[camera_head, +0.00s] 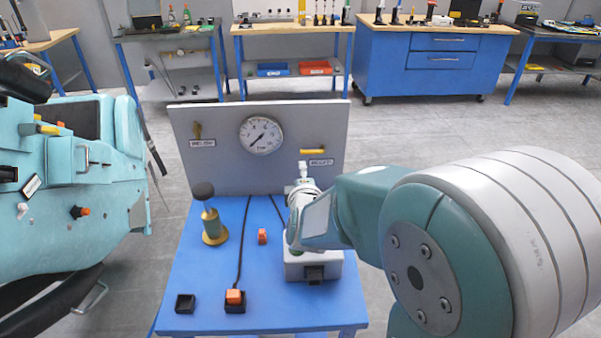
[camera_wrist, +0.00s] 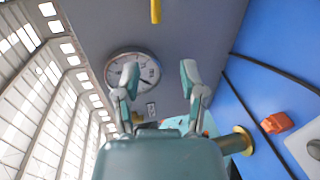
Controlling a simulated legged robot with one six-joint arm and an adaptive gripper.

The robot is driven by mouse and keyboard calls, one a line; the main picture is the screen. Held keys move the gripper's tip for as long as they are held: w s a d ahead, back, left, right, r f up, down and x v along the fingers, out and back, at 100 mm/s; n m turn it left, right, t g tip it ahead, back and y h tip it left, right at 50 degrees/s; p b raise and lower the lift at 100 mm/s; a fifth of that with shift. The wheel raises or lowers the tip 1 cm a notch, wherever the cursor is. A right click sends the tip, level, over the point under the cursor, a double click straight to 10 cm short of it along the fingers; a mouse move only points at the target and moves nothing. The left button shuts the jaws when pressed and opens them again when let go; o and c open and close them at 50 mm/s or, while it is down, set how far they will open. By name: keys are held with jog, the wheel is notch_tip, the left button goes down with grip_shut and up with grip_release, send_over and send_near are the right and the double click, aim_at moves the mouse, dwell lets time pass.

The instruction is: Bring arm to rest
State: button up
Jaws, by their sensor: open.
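My arm reaches in from the right in the head view, over the blue table (camera_head: 202,262). My gripper is at its end, in front of the grey upright panel (camera_head: 220,170); its fingers are small and hard to make out there. In the wrist view, my gripper (camera_wrist: 160,74) is open, with its two fingers apart and nothing between them. The round gauge (camera_head: 261,135) on the panel shows behind the left finger in the wrist view (camera_wrist: 146,62).
Below my wrist stands a white box (camera_head: 328,265). A brass fixture with a dark knob (camera_head: 213,230), a small orange block (camera_head: 262,236), an orange-topped black socket (camera_head: 235,303) and another black socket (camera_head: 185,303) sit on the table. Teal machinery (camera_head: 100,195) stands left.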

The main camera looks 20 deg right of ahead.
jog(key=s+a+r+m+g+y, duration=0.1)
jog(key=s+m+g, duration=0.3)
jog(key=s, duration=0.9)
jog(key=s+a+r+m+g+y, duration=0.2)
jog(key=s+m+g, duration=0.3)
jog(key=s+m, duration=0.6)
jog(key=shift+s+a+r+g+y, duration=0.3)
jog(key=shift+s+y, duration=0.2)
jog(key=shift+s, duration=0.55)
